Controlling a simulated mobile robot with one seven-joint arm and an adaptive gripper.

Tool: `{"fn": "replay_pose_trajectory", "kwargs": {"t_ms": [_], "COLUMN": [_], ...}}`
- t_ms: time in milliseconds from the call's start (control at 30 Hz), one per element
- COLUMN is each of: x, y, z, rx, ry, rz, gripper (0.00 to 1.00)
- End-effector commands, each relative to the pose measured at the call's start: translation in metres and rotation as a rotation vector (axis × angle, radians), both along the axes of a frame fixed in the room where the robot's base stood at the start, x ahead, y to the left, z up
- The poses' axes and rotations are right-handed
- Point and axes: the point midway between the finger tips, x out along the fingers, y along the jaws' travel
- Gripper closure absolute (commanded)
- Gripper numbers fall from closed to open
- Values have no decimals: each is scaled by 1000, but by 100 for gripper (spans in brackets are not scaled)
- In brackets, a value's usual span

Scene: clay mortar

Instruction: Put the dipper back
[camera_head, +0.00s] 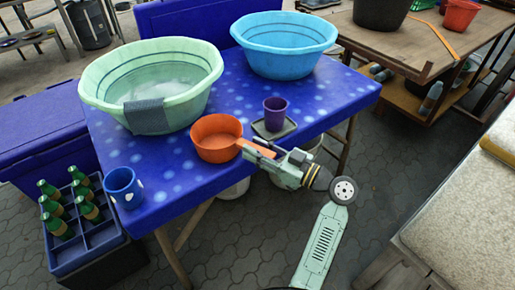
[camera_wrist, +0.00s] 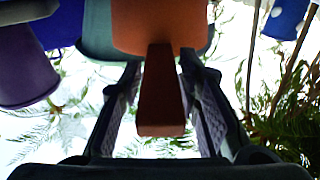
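The orange dipper (camera_head: 214,146) sits on the blue spotted table, its handle pointing right toward my gripper. My gripper (camera_head: 258,152) is at the handle, just beyond the table's front edge. In the wrist view the dipper's handle (camera_wrist: 161,95) lies between the two fingers (camera_wrist: 161,75). Gaps show on both sides of it, so my gripper looks open around the handle.
A purple cup (camera_head: 275,112) stands on a small dark tray (camera_head: 283,131) close behind my gripper. A green basin (camera_head: 185,105) with a grey cloth (camera_head: 146,117), a light-blue basin (camera_head: 284,60) and a blue mug (camera_head: 123,187) share the table. A bottle crate (camera_head: 95,240) is at lower left.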

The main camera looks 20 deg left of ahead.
Motion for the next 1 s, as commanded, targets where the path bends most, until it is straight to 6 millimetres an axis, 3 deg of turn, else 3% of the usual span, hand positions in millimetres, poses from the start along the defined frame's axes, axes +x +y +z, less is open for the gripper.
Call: {"fn": "replay_pose_trajectory", "kwargs": {"t_ms": [133, 533, 1000], "x": [0, 0, -24], "y": [0, 0, -91], "z": [0, 6, -7], "rx": [0, 0, -1], "ry": [0, 0, -3], "rz": [0, 0, -4], "gripper": [57, 57, 57]}}
